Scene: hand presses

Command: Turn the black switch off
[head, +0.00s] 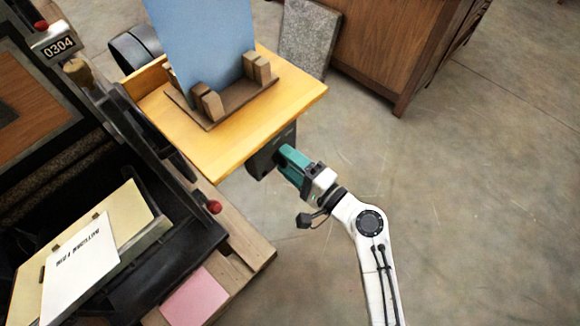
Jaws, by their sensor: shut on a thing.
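The black switch (264,159) is a dark box under the front right edge of the yellow wooden board. Its face is partly hidden by my gripper (285,156), which has teal fingers and reaches it from the lower right. The fingertips are at the switch and are shut on it. The exact part they hold is too small and covered to make out, and I cannot tell the switch's on or off position.
The wooden board (228,144) carries a blue panel (205,40) between wooden blocks. A dark press (180,255) with a white card (82,270) fills the left. A wooden cabinet (385,50) stands behind. The floor to the right is clear.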

